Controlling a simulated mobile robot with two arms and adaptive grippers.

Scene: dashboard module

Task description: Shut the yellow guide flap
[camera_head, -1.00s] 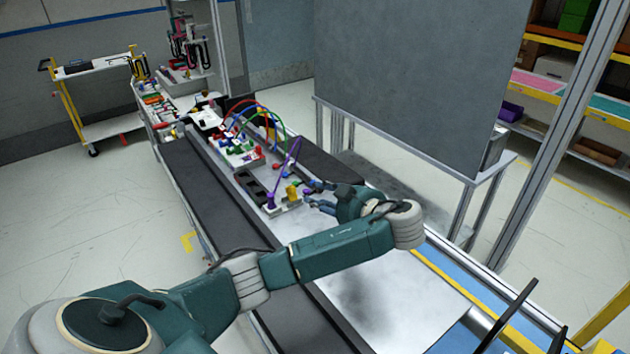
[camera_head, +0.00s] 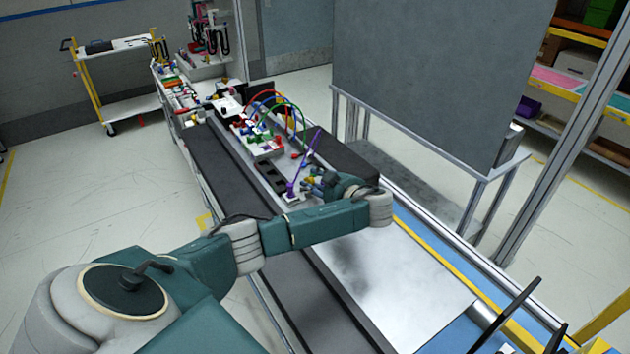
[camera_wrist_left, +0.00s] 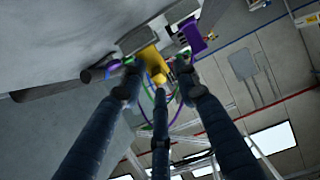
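The yellow guide flap (camera_wrist_left: 152,62) shows at the top centre of the left wrist view, directly in front of my left fingertips. In the head view, the white module block with a purple post (camera_head: 291,197) stands on the long bench, and my left gripper (camera_head: 313,183) reaches it from the right. In the left wrist view, my left gripper (camera_wrist_left: 159,76) has its dark fingers spread apart around the yellow part. Whether a fingertip touches it I cannot tell. The flap's angle is unclear. My right gripper is not recognisable in view.
Red, green and blue cables arch over a white connector block (camera_head: 266,149) farther along the bench, and a purple cable rises near the gripper. A purple part (camera_wrist_left: 193,37) is beside the flap. A grey panel (camera_head: 440,75) stands behind. The bare metal plate (camera_head: 400,285) is clear.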

